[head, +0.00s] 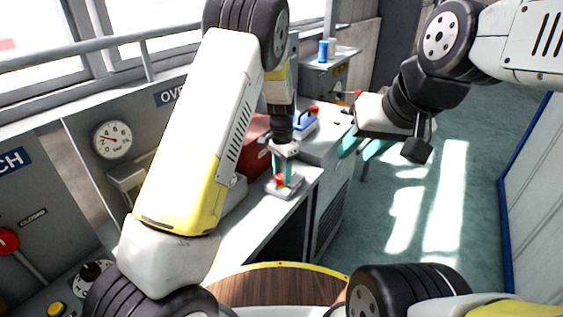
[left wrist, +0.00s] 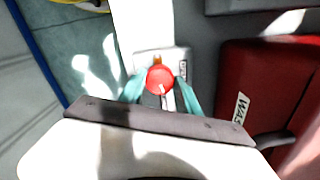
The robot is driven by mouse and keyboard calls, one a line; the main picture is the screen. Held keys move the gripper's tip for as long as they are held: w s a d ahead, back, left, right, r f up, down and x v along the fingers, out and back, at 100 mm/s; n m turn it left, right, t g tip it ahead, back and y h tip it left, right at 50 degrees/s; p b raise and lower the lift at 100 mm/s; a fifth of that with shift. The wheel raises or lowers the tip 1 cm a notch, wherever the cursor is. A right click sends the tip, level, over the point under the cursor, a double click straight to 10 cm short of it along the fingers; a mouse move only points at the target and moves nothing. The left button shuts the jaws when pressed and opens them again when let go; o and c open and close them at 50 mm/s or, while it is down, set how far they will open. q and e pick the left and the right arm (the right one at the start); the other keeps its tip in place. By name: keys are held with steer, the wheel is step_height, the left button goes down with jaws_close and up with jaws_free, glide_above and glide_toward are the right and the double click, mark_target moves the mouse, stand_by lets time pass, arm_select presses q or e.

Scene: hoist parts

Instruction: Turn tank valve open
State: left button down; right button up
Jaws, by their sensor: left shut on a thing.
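A round red valve knob (left wrist: 160,78) with a white pointer mark sits on a small grey plate (left wrist: 181,57) with lettering too small to read. In the head view the knob (head: 280,181) is on the counter's front part, partly hidden by my gripper. My left gripper (head: 283,168) points down over it, shut on the knob; its teal fingers (left wrist: 161,93) stand on either side of it in the left wrist view. My right gripper (head: 362,147) is open and empty, in the air right of the counter.
A red box (left wrist: 238,90) with a white label stands beside the knob plate. Behind are a blue-handled item (head: 305,122) and a blue cylinder (head: 323,50) on a shelf. A gauge (head: 112,139) is on the left panel. The floor (head: 410,200) at right is clear.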

arm_select(q)
steer(key=n, duration=0.4)
steer(key=shift+n, duration=0.3)
steer(key=n, duration=0.3)
steer(key=shift+n, duration=0.4)
steer(key=n, duration=0.6)
steer(key=shift+d+n, duration=0.1)
steer(key=shift+n, duration=0.3)
steer(key=c, duration=0.9)
jaws_free()
steer(key=shift+o, duration=0.2)
steer(key=shift+r, duration=0.15)
